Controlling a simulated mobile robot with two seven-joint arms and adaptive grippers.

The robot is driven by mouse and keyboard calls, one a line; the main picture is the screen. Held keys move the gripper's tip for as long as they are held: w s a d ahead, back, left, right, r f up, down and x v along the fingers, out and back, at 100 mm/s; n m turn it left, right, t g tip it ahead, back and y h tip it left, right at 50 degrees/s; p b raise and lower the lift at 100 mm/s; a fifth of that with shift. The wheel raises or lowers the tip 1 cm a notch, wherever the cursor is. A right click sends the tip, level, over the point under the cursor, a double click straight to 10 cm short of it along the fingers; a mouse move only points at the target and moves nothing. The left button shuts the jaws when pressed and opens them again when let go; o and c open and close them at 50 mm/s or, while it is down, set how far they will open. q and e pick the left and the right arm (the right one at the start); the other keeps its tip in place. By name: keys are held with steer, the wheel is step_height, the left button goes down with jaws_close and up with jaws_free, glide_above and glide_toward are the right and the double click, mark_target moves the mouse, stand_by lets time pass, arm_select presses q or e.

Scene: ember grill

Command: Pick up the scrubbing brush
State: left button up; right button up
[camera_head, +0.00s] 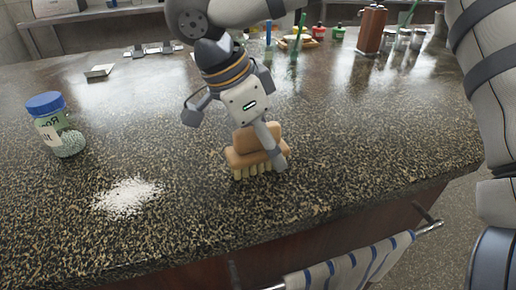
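The scrubbing brush (243,157) has a tan wooden body, a raised wooden grip and pale bristles pointing down. It rests on the speckled dark counter (330,150) near the middle of the view. My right gripper (235,140) hangs just above and behind the brush, tilted, with its fingers spread wide. One finger crosses in front of the brush's right part and hides some of it. Whether the nearer finger touches the brush I cannot tell. My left gripper is not in view.
A jar with a blue lid (46,103) stands at the left, with a white granular heap (127,196) nearby. A striped towel (350,268) hangs on a front rail. A brown block (371,29) and small jars stand at the back. The counter right of the brush is clear.

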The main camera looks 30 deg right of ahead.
steer(key=c, duration=1.3)
steer(key=shift+c, duration=0.2)
step_height(320, 180, up, 3)
steer(key=shift+w+f, duration=0.1)
steer(key=shift+w, duration=0.05)
steer(key=s+a+r, duration=0.9)
steer(key=a+r, duration=0.1)
steer(key=a, duration=0.1)
steer(key=shift+r, duration=0.15)
